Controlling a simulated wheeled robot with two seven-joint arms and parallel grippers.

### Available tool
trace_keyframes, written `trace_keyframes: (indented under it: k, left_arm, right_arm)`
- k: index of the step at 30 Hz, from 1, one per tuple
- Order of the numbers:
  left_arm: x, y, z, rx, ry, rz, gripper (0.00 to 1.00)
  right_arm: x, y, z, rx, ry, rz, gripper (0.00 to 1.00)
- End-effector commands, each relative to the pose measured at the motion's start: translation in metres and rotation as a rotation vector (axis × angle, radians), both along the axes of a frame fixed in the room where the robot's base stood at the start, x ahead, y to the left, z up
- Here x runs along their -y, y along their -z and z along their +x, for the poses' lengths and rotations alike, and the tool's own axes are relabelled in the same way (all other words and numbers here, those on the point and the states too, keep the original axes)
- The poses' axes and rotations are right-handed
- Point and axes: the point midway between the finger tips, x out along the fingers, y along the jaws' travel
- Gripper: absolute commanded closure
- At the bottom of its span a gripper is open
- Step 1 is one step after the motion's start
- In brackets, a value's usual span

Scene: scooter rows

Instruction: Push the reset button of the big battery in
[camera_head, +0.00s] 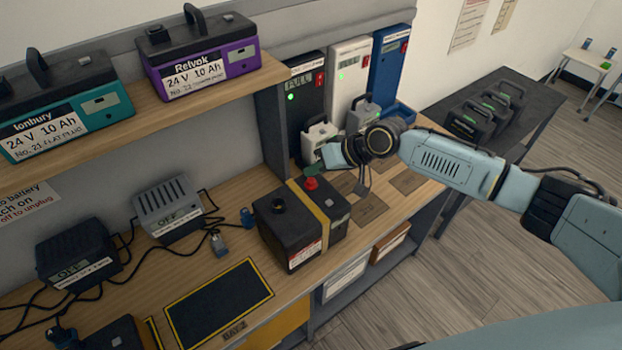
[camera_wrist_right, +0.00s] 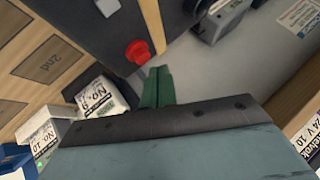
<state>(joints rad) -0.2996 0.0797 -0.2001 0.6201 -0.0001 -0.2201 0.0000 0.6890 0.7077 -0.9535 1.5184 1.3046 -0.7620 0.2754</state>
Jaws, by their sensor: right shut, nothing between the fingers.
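The big battery (camera_head: 285,238) is a black box with a yellow strap, standing on the wooden bench. Its red reset button (camera_head: 311,183) stands up from the top, near the strap. In the right wrist view the battery (camera_wrist_right: 85,22) is at the top, with the red button (camera_wrist_right: 138,52) on it. My right gripper (camera_head: 316,168) is just behind and above the button in the head view. In the right wrist view its green fingers (camera_wrist_right: 157,85) are shut and empty, close beside the button. I cannot tell whether they touch it. My left gripper is not in view.
White and grey batteries (camera_head: 318,138) stand by the chargers (camera_head: 305,85) behind my right gripper. A shelf (camera_head: 140,120) with teal and purple batteries hangs over the bench's left. A dark yellow-edged mat (camera_head: 220,300) lies bare in front. Cables and two small chargers are at left.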

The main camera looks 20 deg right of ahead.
Motion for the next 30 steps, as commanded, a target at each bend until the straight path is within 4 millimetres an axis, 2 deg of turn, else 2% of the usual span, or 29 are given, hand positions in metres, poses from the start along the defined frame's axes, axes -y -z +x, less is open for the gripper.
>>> trace_keyframes:
  k: [14, 30]
  left_arm:
    - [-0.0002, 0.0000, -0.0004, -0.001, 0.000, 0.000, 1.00]
    - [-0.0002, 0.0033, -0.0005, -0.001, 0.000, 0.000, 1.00]
  right_arm:
    - [0.0000, 0.0000, 0.0000, 0.000, 0.000, 0.000, 1.00]
    - [0.0000, 0.0086, 0.0000, 0.000, 0.000, 0.000, 1.00]
